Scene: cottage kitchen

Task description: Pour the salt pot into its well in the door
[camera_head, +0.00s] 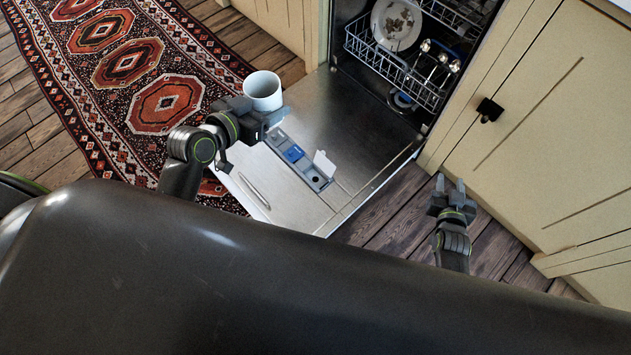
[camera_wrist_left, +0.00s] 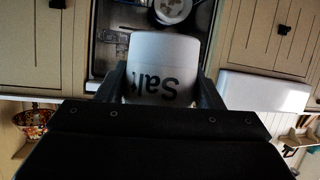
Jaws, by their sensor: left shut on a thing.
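The white salt pot (camera_head: 263,90) is held by my left gripper (camera_head: 264,112) above the far left part of the open dishwasher door (camera_head: 245,175). In the left wrist view the pot (camera_wrist_left: 162,62) shows the word "Salt" upside down between the two fingers. In the head view the pot looks about upright. The dispenser strip in the door has a blue part (camera_head: 293,153) and, at its right end, a raised white flap beside a small dark round well (camera_head: 316,179). My right gripper (camera_head: 452,187) is open and empty, right of the door.
The dishwasher's lower rack (camera_head: 400,70) holds a dirty plate (camera_head: 397,22) and glasses. Cream cupboards (camera_head: 540,130) stand right of it. A patterned red rug (camera_head: 125,65) lies on the wooden floor at left. A slim handle lies along the door's near edge.

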